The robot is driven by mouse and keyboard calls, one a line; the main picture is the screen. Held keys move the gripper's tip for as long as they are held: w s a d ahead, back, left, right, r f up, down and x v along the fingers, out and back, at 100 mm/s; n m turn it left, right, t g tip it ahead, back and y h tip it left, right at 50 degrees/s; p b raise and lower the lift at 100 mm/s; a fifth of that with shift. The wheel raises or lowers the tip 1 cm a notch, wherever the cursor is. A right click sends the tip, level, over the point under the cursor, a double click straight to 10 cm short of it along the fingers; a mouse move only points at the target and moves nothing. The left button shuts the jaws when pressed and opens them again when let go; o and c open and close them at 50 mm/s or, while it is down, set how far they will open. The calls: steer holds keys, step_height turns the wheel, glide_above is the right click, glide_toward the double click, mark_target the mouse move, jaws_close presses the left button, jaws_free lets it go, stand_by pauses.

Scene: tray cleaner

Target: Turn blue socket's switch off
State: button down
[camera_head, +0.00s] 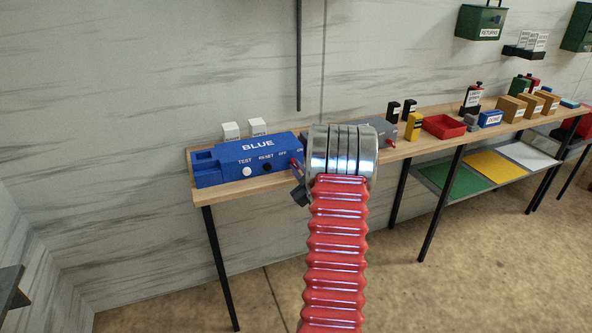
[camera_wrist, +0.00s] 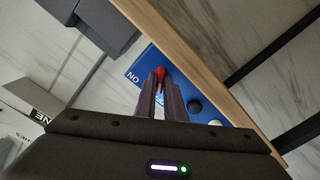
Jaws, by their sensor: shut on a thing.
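The blue socket box (camera_head: 255,158), labelled BLUE, sits at the left end of the wooden shelf. Its front has a white TEST button (camera_head: 247,171), a black RESET button (camera_head: 267,167) and OFF and ON labels toward the right. My gripper (camera_head: 297,172) is at the right part of this front, partly hidden by my arm. In the wrist view, my gripper (camera_wrist: 160,80) is shut on the red switch lever (camera_wrist: 161,72), with an ON label beside it on the blue face (camera_wrist: 145,65). Which way the lever is set is not clear.
White boxes (camera_head: 231,131) stand behind the blue socket. A grey device (camera_head: 383,128) is to its right, partly behind my arm. Farther right are black and yellow items, a red bin (camera_head: 444,126) and cardboard boxes. The shelf edge (camera_head: 222,197) runs below the socket.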

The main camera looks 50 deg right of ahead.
steer(key=c, duration=2.2)
jaws_free()
steer(key=shift+w+a+r, duration=0.1)
steer(key=shift+w+a, duration=0.15)
steer(key=shift+w, duration=0.05)
steer(key=o, duration=0.4)
steer(key=shift+s, duration=0.1)
steer(key=shift+c, duration=0.2)
steer(key=shift+d, duration=0.1)
steer(key=shift+s, duration=0.1)
steer(key=shift+s, duration=0.1)
steer(key=v, duration=1.3)
steer(key=shift+s, duration=0.2)
steer(key=shift+f, duration=0.3)
